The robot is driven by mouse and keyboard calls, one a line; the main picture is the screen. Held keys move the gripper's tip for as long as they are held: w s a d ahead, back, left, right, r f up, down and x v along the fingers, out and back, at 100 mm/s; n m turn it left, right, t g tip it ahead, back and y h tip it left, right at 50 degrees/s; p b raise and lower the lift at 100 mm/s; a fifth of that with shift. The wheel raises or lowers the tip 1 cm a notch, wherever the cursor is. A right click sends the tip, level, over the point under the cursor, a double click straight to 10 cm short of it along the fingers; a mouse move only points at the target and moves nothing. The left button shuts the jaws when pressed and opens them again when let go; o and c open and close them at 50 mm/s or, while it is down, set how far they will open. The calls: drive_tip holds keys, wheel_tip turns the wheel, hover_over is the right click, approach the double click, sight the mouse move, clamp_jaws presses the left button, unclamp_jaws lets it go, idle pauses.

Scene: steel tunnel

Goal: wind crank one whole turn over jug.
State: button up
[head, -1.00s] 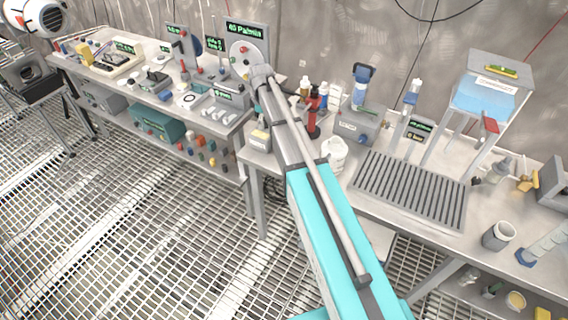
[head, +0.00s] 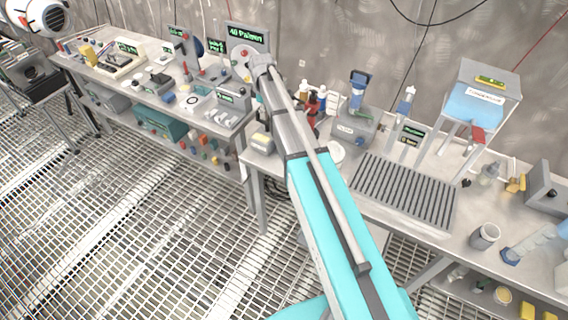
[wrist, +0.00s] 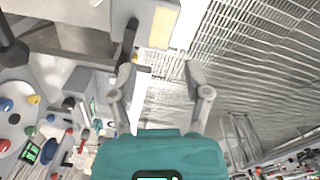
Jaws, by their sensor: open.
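My gripper (wrist: 160,88) is open, its two fingers spread with nothing between them. In the head view my arm reaches up to the back of the benches and hides most of the gripper. A pale disc with a red knob (head: 243,52) stands at the arm's far end, under a green-lit sign; I cannot tell whether it is the crank. A white round vessel (head: 337,152), perhaps the jug, sits right of the arm and is partly hidden by it. No crank over a jug can be made out for certain.
The wrist view shows a white disc with coloured knobs (wrist: 12,118) at left and a box with a cream face (wrist: 160,28) above the fingers. In the head view a slatted grey tray (head: 405,190), a blue tank on a stand (head: 476,103) and a grey cup (head: 485,236) crowd the right bench. The grated floor is open.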

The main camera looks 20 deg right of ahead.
drive_tip(key=shift+r+p, duration=3)
drive_tip(key=shift+r, duration=0.35)
drive_tip(key=s+f+m+b, duration=0.5)
drive_tip(key=s+f+b, duration=0.1)
drive_tip(key=s, duration=0.6)
drive_tip(key=s+f+m+b, duration=0.6)
drive_tip(key=s, duration=0.5)
drive_tip(key=shift+s+d, duration=0.35)
drive_tip(key=s+m, duration=0.1)
drive_tip(key=s, duration=0.2)
drive_tip(key=shift+s+d+m, duration=0.1)
drive_tip(key=shift+s+m, duration=0.2)
drive_tip(key=shift+s, duration=0.05)
drive_tip(key=shift+d, duration=0.15)
